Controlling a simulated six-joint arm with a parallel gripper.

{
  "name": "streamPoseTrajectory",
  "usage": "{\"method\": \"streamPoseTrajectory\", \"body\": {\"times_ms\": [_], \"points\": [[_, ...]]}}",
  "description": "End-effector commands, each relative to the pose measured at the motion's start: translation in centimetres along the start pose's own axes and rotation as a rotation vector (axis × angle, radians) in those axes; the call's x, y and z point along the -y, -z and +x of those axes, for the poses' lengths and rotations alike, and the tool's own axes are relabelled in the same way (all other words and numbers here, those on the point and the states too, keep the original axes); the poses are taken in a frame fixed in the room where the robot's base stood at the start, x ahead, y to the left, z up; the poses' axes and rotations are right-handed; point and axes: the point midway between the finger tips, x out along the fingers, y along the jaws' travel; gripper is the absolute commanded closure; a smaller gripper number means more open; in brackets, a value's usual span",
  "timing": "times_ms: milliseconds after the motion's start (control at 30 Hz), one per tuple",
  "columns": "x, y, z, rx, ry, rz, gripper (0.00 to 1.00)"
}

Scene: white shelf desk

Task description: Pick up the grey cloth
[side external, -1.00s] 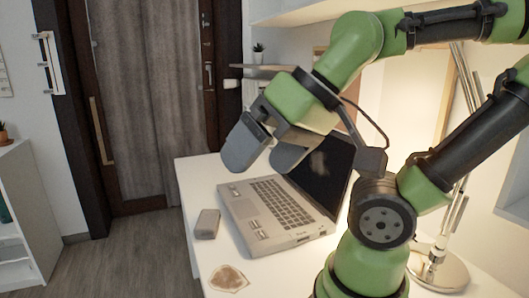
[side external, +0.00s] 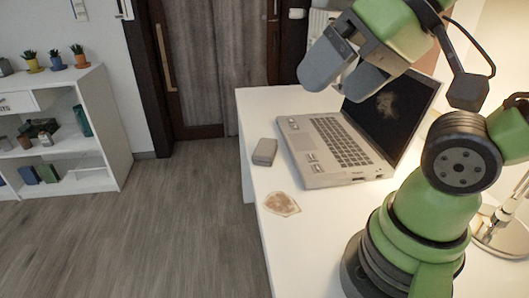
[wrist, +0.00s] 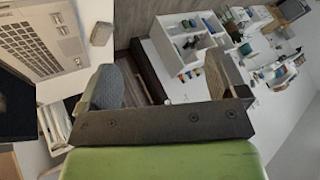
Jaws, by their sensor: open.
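The grey cloth (side external: 264,152) looks like a small folded grey block. It lies flat on the white desk (side external: 256,115), left of the laptop and near the desk's left edge. In the wrist view it appears as a small grey piece (wrist: 101,34) beside the laptop, toward the upper left. My gripper (side external: 338,85) is open, its two grey fingers apart with nothing between them. It hangs in the air above the far part of the laptop, clear of the cloth. In the wrist view, the fingers (wrist: 163,72) stand apart, with the cloth outside them to the left.
An open laptop (side external: 335,150) fills the desk's middle, with a pale smudge on its dark screen. A lamp base (side external: 500,232) stands at right. The floor left of the desk is clear.

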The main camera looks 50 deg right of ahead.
Motion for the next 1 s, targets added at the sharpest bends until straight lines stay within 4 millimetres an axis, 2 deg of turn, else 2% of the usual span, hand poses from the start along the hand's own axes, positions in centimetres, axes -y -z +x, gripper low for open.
{"method": "streamPoseTrajectory", "body": {"times_ms": [133,167,400,533,667,767,1000], "points": [[0.0,0.0,0.0,0.000,0.000,0.000,0.09],[0.0,0.0,0.0,0.000,0.000,0.000,0.04],[0.0,0.0,0.0,0.000,-0.001,0.000,0.04],[-0.1,1.0,0.3,0.008,-0.028,0.027,0.04],[-0.6,3.9,1.6,0.025,-0.112,0.105,0.04],[-1.4,6.8,3.5,0.036,-0.200,0.187,0.04],[-4.9,13.1,10.0,0.035,-0.398,0.367,0.04]]}}
